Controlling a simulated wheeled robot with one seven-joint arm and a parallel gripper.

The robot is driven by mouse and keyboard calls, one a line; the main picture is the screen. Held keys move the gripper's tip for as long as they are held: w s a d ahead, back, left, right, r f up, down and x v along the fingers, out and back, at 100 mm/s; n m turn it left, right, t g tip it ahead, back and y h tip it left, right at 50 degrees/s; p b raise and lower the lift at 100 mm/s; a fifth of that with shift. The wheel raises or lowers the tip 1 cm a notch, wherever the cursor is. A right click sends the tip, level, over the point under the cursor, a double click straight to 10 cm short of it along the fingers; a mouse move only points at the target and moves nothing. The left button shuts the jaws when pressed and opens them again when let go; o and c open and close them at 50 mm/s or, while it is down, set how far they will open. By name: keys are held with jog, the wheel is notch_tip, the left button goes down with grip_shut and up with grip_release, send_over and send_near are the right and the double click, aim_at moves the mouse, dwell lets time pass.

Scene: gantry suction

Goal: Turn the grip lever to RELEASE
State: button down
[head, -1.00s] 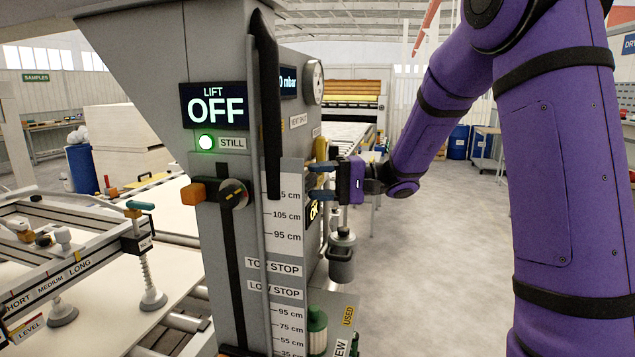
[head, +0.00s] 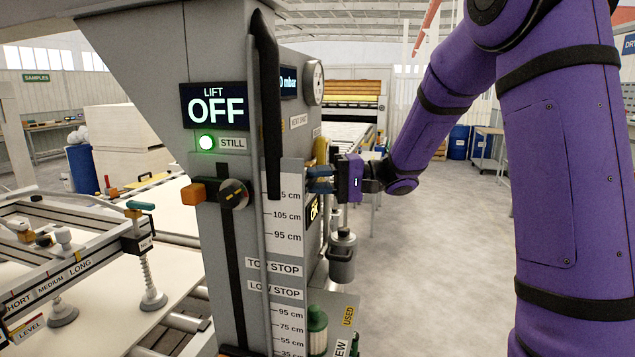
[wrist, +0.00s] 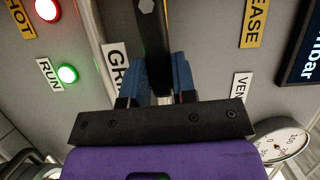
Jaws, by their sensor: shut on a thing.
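The grip lever (wrist: 152,40) is a dark bar with a bolt head, seen from above my fingers in the wrist view. My gripper (wrist: 158,85) has its blue fingers shut on the lever, one on each side. In the head view my gripper (head: 320,179) is at the right side of the grey column. A partly hidden GRIP label (wrist: 116,68) is left of the lever. The yellow label ending in "EASE" (wrist: 255,22) is at the upper right, apart from the lever.
The grey column (head: 225,60) carries a LIFT OFF display (head: 215,106) and a dark upright handle (head: 266,100). A round gauge (wrist: 282,140) is close to my gripper's right in the wrist view. Open floor (head: 440,260) lies right of the column.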

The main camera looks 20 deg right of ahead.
jog(key=s+a+r+n+t+h, duration=0.3)
jog(key=s+r+n+h, duration=0.2)
jog(key=n, duration=0.7)
jog(key=shift+a+r+n+h, duration=0.25)
jog(key=shift+n+h, duration=0.15)
jog(key=shift+h, duration=0.3)
dwell(0.5)
jog(key=c, duration=0.9)
grip_release()
jog(key=v, duration=1)
jog(key=shift+s+d, duration=0.25)
jog(key=shift+s, duration=0.15)
